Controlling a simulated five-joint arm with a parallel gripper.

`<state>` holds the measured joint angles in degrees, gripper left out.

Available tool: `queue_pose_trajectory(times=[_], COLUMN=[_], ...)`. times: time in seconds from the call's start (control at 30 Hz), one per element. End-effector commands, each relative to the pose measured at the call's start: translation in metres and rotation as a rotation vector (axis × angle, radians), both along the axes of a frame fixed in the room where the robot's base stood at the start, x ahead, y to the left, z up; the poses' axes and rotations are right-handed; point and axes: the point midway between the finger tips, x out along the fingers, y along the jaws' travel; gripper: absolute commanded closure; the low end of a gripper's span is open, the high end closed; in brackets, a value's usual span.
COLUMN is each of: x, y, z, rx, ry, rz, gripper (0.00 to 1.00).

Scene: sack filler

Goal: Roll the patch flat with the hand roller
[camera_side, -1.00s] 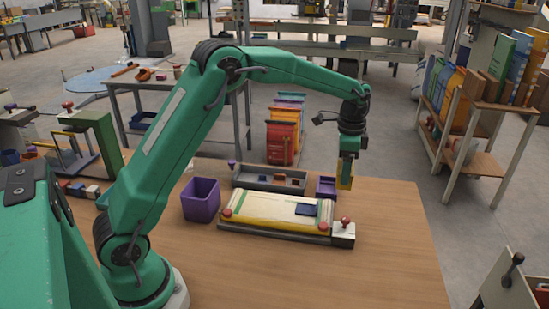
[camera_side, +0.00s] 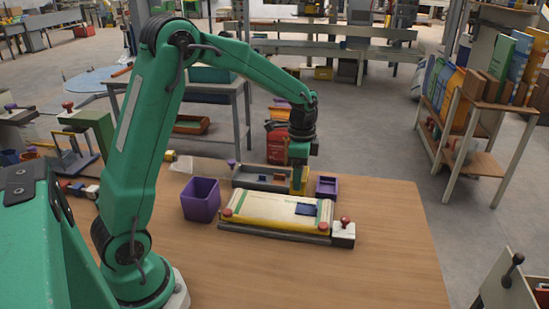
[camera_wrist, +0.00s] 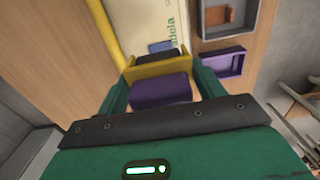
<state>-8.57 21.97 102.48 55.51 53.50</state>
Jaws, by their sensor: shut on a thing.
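The sack (camera_side: 260,207) lies flat, cream with yellow edges, on a low dark-based board. The dark blue patch (camera_side: 307,209) is on its right part, by a green band. The wrist view shows the patch (camera_wrist: 161,46) partly, just beyond the roller. My gripper (camera_side: 299,166) is shut on the hand roller (camera_side: 299,181), which has a yellow frame. In the wrist view, the roller's purple grip (camera_wrist: 162,90) sits between the jaws, with a black roller ahead of it. The roller hangs near the sack's back edge; whether it touches anything cannot be told.
A grey tray (camera_side: 240,183) with small pieces stands behind the sack. A small purple tray (camera_side: 327,187) is right of my gripper. A purple bin (camera_side: 201,201) stands left of the sack. A red-knobbed block (camera_side: 343,234) is at the board's right end. The table front is clear.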

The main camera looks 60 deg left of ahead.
Motion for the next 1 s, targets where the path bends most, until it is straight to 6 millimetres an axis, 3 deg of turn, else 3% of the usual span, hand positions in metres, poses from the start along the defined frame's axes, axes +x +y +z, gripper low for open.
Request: queue_pose_trajectory(times=[0.37,1.0], x=[0.0,0.0], y=[0.0,0.0], z=[-0.005,-0.039], rx=[0.0,0.0], ry=[0.0,0.0], rz=[0.0,0.0], gripper=[0.55,0.55])
